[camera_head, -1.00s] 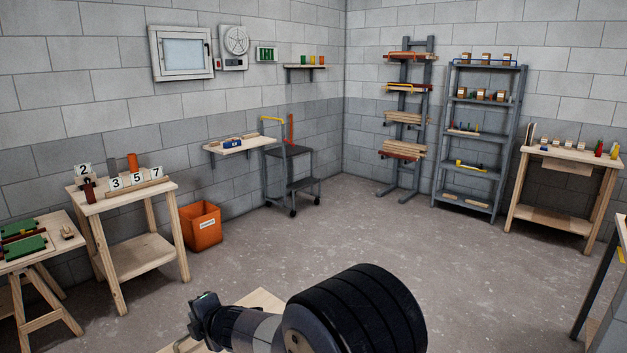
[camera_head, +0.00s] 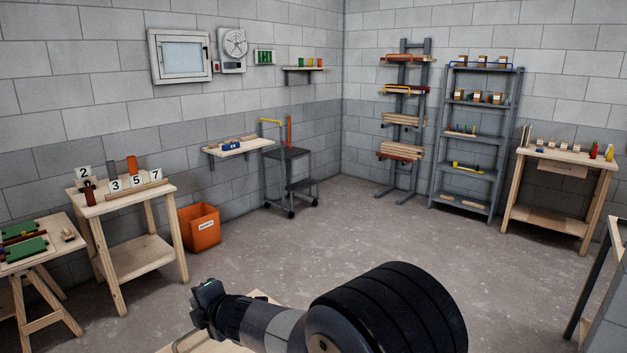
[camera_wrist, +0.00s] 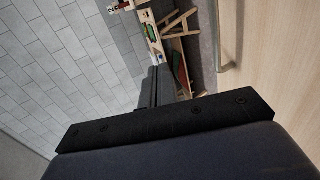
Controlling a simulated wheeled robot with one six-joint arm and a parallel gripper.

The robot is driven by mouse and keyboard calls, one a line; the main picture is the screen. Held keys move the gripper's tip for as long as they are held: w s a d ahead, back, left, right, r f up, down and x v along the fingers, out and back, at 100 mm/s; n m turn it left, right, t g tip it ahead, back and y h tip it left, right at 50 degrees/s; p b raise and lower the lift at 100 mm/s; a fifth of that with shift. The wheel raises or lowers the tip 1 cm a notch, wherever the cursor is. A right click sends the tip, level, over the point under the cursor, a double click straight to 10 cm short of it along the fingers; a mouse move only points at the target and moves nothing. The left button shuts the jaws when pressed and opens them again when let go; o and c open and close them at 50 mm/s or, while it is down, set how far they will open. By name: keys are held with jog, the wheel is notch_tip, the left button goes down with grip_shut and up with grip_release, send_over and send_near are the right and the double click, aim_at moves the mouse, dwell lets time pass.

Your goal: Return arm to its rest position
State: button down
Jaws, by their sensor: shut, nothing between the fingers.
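My gripper (camera_head: 204,298) is at the lower middle of the head view, at the end of my arm, which reaches in from the bottom edge. It holds nothing and touches nothing that I can see. In the wrist view my gripper (camera_wrist: 160,86) shows as dark fingers closed together, seen over the dark wrist body. Painted battens (camera_head: 402,151) lie on the grey upright rack (camera_head: 402,190) at the back wall, well away from my gripper.
A pale wooden surface (camera_head: 190,346) lies just below my gripper. A number-card bench (camera_head: 130,197), an orange bin (camera_head: 199,228) and a step trolley (camera_head: 290,172) stand to the left and back. Grey shelving (camera_head: 468,175) and a workbench (camera_head: 560,165) stand right. The middle floor is clear.

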jog(key=shift+s+d+r, duration=0.25)
jog(key=shift+r, duration=0.2)
jog(key=shift+s+d+r, duration=0.2)
jog(key=shift+d+r, duration=0.05)
jog(key=shift+r, duration=0.15)
